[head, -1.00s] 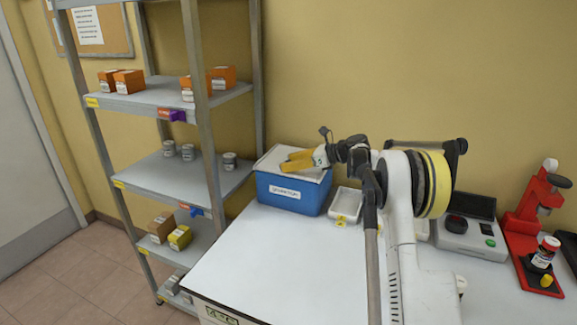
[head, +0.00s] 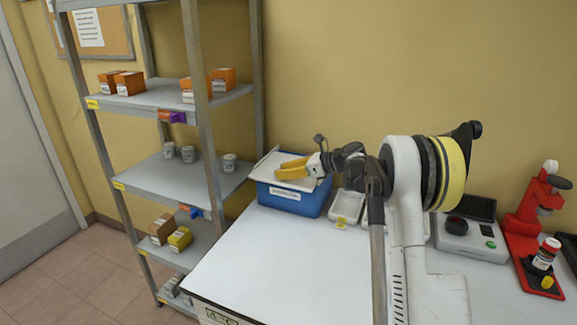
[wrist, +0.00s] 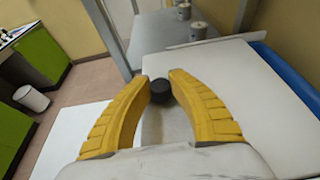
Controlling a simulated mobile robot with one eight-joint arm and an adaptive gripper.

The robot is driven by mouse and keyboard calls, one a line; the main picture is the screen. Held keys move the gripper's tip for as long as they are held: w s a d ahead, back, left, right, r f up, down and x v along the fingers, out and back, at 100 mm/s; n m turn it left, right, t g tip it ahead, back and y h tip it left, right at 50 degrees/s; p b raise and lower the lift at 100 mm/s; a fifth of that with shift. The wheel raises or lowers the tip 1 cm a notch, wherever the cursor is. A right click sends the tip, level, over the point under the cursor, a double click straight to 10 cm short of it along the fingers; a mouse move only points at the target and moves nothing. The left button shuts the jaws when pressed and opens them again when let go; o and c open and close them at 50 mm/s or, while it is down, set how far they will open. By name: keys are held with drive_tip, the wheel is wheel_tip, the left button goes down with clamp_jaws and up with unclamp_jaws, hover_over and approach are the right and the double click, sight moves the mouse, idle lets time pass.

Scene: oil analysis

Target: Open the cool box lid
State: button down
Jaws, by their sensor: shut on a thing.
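The blue cool box (head: 293,200) with a white label stands at the back left of the white table. Its white lid (head: 264,166) lies over the top, shifted and overhanging at the left. My yellow-fingered gripper (head: 281,168) reaches over the lid from the right. In the wrist view the gripper (wrist: 165,80) is shut on the lid's dark round knob (wrist: 161,90). The lid (wrist: 240,85) spreads to the right there, with a strip of the blue box (wrist: 292,72) showing beyond its edge. The inside of the box is hidden.
A grey shelf rack (head: 209,150) with boxes and cans stands close to the left of the cool box. A small white tray (head: 347,206) sits just right of it. A grey device (head: 468,238) and a red stand (head: 528,215) are further right. The table front is clear.

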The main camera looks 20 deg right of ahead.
drive_tip(key=s+a, duration=0.6)
drive_tip(key=shift+a, duration=0.2)
drive_tip(key=shift+s, duration=0.1)
drive_tip(key=c, duration=1.2)
unclamp_jaws()
drive_tip(key=v, duration=1.2)
drive_tip(key=shift+a, duration=0.15)
